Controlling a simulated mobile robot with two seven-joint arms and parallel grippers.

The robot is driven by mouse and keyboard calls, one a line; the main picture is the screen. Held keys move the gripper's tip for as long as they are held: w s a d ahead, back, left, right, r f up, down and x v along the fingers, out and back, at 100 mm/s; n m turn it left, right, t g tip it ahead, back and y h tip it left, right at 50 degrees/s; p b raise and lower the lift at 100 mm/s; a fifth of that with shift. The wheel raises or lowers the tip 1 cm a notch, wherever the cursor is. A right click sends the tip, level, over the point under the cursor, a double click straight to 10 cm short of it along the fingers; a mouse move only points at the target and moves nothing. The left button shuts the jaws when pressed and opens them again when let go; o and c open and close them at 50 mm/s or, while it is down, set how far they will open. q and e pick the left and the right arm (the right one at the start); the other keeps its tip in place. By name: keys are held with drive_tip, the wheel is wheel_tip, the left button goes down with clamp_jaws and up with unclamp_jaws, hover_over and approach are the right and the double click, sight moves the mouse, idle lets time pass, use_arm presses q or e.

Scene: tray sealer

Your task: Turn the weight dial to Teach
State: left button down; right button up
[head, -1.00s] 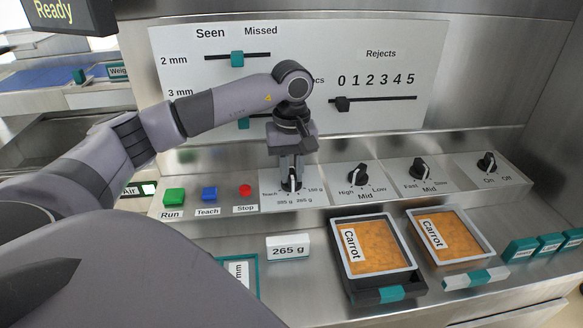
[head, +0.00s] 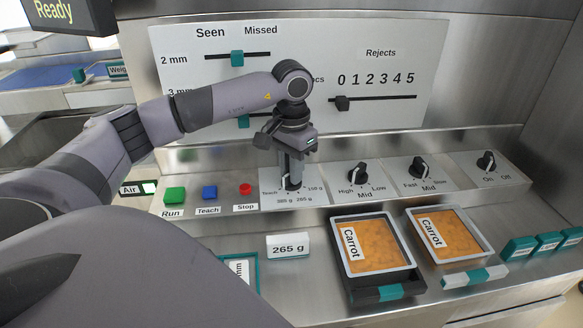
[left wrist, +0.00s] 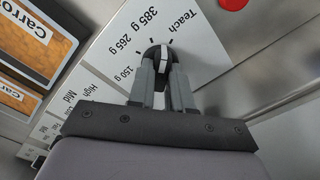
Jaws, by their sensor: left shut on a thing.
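The weight dial (head: 291,185) is a dark knob on a white plate on the sloped panel. Its plate carries Teach, 385 g, 265 g and a fourth gram label. My left gripper (head: 292,175) comes down from above and is shut on the knob, a finger on each side. In the left wrist view the dial (left wrist: 159,56) sits between the fingertips of my left gripper (left wrist: 160,78), and a white mark shows on it. The Teach label (left wrist: 187,19) is legible there. The fingers partly hide the knob, so I cannot tell its exact setting. My right gripper is not in view.
Run (head: 174,195), Teach (head: 209,192) and Stop (head: 245,189) buttons lie left of the dial. Another knob (head: 357,174) stands close on its right. Two carrot trays (head: 411,262) (head: 488,252) and a 265 g sign (head: 288,246) stand on the ledge below.

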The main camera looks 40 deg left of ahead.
use_arm(q)
drive_tip(key=shift+m, duration=1.6)
drive_tip(key=c, duration=1)
unclamp_jaws()
drive_tip(key=shift+c, duration=0.2)
wheel_tip(320, 180, up, 7)
drive_tip(key=shift+r, duration=0.1)
